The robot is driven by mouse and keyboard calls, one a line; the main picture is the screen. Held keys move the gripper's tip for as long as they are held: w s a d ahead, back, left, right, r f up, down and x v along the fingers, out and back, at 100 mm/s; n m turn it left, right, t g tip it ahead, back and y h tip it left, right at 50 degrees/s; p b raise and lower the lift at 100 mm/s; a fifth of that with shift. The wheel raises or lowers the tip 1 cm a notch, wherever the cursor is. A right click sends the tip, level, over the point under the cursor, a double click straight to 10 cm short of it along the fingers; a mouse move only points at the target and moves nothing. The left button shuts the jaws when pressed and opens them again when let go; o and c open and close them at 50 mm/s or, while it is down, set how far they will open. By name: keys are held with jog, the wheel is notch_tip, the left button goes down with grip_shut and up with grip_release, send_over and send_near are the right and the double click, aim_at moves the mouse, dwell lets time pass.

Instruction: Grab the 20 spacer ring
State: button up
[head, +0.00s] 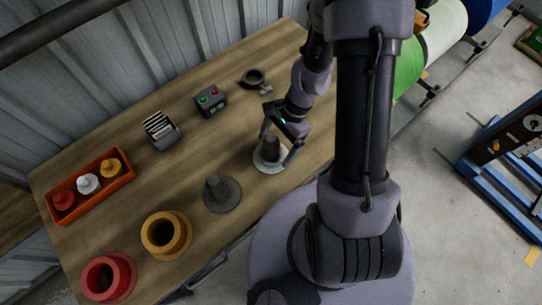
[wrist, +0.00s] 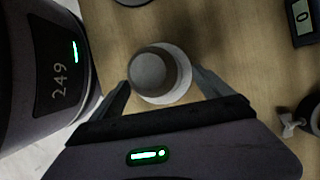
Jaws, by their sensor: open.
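No number 20 is legible on any ring. A pale ring (head: 262,165) sits around the base of a dark grey post (head: 271,147) on the wooden table. In the wrist view the post's round top (wrist: 148,71) stands with the pale ring (wrist: 180,93) showing around it. My gripper (head: 274,152) is open, with its fingers on either side of the post and ring. In the wrist view the fingers of my gripper (wrist: 161,77) look apart from the ring; contact cannot be told.
A bare grey post (head: 221,193), a yellow flanged ring (head: 179,249) and a red one (head: 123,279) stand along the near edge. An orange tray (head: 112,190), card holder (head: 162,132), button box (head: 210,101) and dark clamp ring (head: 253,77) lie behind. The table's middle is clear.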

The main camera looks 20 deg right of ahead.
jog(key=shift+x, duration=1.05)
jog(key=shift+r, duration=0.1)
jog(key=c, duration=1.8)
